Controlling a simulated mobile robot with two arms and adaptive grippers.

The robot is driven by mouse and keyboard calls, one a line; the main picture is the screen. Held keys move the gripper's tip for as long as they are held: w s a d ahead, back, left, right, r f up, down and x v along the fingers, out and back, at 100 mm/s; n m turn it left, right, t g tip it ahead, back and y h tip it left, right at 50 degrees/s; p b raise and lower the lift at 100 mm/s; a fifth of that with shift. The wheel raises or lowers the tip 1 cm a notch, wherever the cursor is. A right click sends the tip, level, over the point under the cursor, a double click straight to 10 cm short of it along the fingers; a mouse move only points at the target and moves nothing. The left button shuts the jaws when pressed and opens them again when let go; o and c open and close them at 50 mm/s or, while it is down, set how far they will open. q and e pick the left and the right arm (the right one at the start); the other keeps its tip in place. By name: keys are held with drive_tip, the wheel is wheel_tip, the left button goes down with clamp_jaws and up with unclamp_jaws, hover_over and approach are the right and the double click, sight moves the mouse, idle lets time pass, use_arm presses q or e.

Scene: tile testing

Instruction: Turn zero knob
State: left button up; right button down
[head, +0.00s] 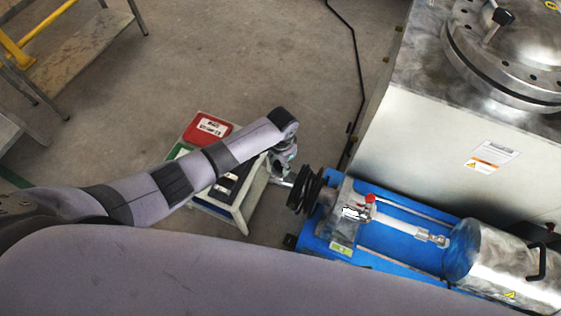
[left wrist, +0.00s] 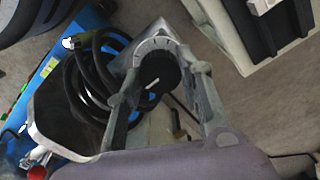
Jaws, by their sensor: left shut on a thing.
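The zero knob (left wrist: 160,78) is round and black with a white pointer line, set in front of a pale, marked dial (left wrist: 160,44) in the left wrist view. My left gripper (left wrist: 167,77) has one finger on each side of the knob and is shut on it. In the head view my left gripper (head: 283,165) is small and partly hidden by my wrist, between the blue machine and a small cart. The knob cannot be made out there. My right gripper is in neither view.
A blue pump unit (head: 395,270) with a metal cylinder (head: 500,260) and coiled black hose (head: 304,190) is close to the gripper. A cart with a red bin (head: 207,128) stands beside my forearm. A large metal tank (head: 430,120) is at right. Open floor lies beyond.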

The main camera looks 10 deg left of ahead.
sight(281, 165)
use_arm(q)
drive_tip(key=o, duration=1.2)
drive_tip(key=shift+c, duration=0.2)
drive_tip(key=shift+r, duration=0.1)
wheel_tip(281, 165, up, 12)
